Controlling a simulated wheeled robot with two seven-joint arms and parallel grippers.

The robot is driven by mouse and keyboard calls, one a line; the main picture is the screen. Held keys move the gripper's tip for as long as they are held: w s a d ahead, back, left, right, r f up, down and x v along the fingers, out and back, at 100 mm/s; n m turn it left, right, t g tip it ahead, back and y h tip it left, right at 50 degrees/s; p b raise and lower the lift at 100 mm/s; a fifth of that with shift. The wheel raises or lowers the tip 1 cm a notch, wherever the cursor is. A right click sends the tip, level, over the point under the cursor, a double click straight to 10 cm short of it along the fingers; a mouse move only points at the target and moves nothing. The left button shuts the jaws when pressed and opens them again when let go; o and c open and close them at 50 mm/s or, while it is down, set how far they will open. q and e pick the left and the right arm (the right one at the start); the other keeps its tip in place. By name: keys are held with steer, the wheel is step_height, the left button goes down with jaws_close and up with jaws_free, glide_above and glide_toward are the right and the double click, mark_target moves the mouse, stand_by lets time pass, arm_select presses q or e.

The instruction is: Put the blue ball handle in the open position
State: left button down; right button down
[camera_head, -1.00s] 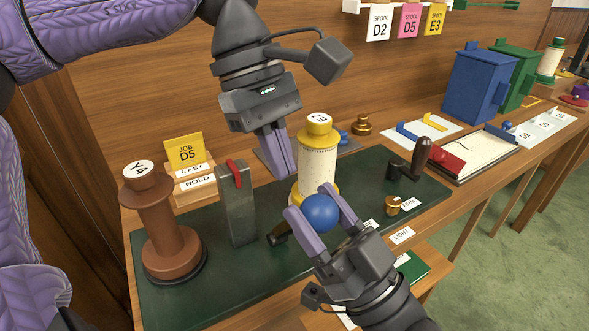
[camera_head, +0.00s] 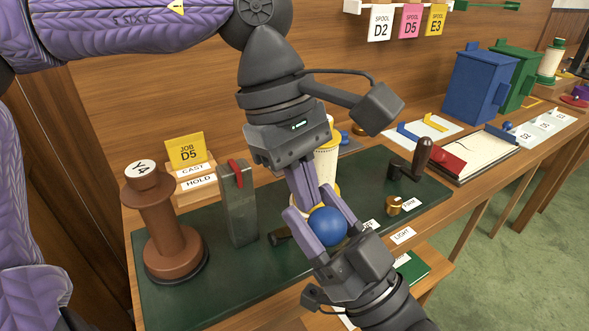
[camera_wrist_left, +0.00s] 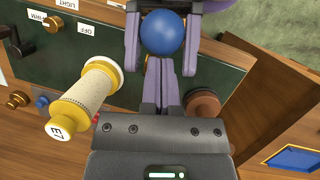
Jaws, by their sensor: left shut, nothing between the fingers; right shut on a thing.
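The blue ball handle (camera_head: 327,226) sits between the fingers of my right gripper (camera_head: 325,218), which is shut on it near the front of the green board. My left gripper (camera_head: 318,205) is shut and empty, pointing down just behind the ball. In the left wrist view the blue ball (camera_wrist_left: 163,33) lies just beyond the left fingertips (camera_wrist_left: 165,62); I cannot tell whether they touch it. The rod or lever under the ball is hidden by the grippers. A dark piece (camera_head: 280,237) shows on the board left of the ball.
A yellow-ended cream spool (camera_head: 326,165) stands behind my left gripper. A grey post with a red lever (camera_head: 238,205) and a brown spool (camera_head: 165,225) stand left. A dark crank handle (camera_head: 421,158) and a brass knob (camera_head: 394,206) are right on the green board (camera_head: 200,290).

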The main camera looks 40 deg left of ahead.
steer(key=shift+c, duration=1.6)
jaws_free()
steer(key=shift+w+r, duration=0.15)
steer(key=shift+o, duration=1.3)
steer(key=shift+d, duration=0.1)
